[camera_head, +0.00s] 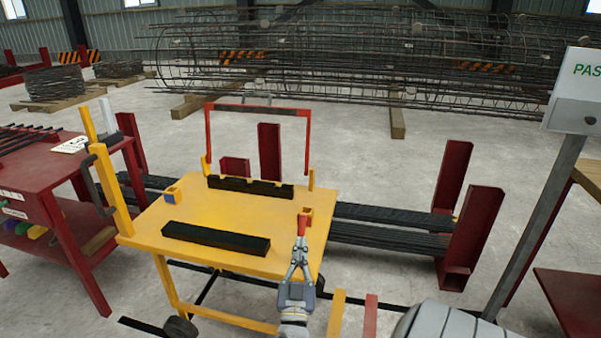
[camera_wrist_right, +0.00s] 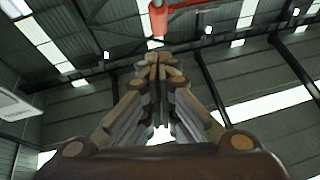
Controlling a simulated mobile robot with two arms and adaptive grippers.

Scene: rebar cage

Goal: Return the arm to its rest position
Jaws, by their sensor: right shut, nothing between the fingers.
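My right gripper (camera_head: 300,243) is at the front right of the yellow cart top (camera_head: 215,215). Its fingers are shut with nothing between them. Just beyond its fingertips in the head view is a small red piece (camera_head: 302,226) by an orange block (camera_head: 307,212); I cannot tell whether they touch. The wrist view shows the closed fingers (camera_wrist_right: 155,65) against the roof, with a red part (camera_wrist_right: 180,8) at the top edge, apart from the tips. My left gripper is out of view.
Black blocks (camera_head: 215,238) lie on the cart, with a red frame (camera_head: 307,140) at its back. A red table (camera_head: 60,185) stands left. Red posts (camera_head: 470,238) and a sign pole (camera_head: 535,225) stand right. A rebar cage (camera_head: 330,60) lies behind, beyond open floor.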

